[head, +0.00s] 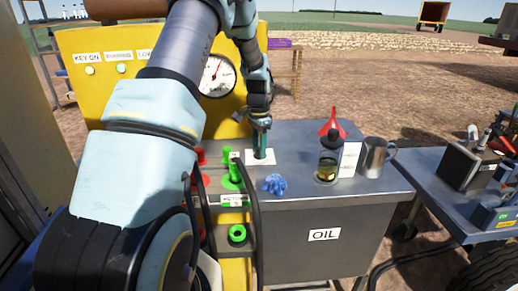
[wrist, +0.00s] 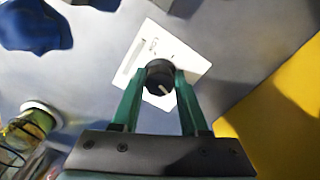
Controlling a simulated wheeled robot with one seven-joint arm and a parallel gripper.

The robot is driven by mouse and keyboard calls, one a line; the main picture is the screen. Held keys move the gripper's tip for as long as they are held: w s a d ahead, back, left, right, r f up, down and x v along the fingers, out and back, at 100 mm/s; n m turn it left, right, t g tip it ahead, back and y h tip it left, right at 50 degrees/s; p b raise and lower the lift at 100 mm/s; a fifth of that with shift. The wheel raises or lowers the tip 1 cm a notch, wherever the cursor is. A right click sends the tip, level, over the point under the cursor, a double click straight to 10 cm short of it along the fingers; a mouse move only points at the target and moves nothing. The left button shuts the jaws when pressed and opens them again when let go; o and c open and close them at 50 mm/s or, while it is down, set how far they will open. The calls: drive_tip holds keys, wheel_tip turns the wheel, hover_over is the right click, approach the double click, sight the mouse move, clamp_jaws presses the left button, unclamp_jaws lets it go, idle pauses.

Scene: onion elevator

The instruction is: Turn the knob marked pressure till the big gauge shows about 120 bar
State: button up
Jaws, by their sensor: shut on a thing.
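A black knob (wrist: 160,84) with a white pointer line sits on a white plate (wrist: 140,58) in the wrist view. My gripper (wrist: 158,78) has its two green fingers closed on either side of the knob. In the head view my gripper (head: 262,148) points down at the white plate (head: 268,158) on the grey bench top; the knob is hidden there. The plate's lettering is too small to read. The big round gauge (head: 213,80) is on the yellow panel, partly covered by my arm. Its needle points up and slightly right; the numbers are not legible.
Near the plate are a blue crumpled cloth (head: 274,184), a glass jar (head: 327,168), a red funnel (head: 332,124) and a metal mug (head: 375,157). Green fittings (head: 230,170) and a black hose (head: 250,205) stand left. A second bench (head: 430,170) is at right.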

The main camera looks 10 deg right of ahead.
clamp_jaws()
drive_tip(key=shift+n, duration=0.3)
drive_tip(key=n, duration=0.4)
drive_tip(key=shift+s+d, duration=0.1)
drive_tip(key=shift+n, duration=2.3)
drive_tip(key=o, duration=0.6)
unclamp_jaws()
drive_tip(key=shift+o, duration=0.2)
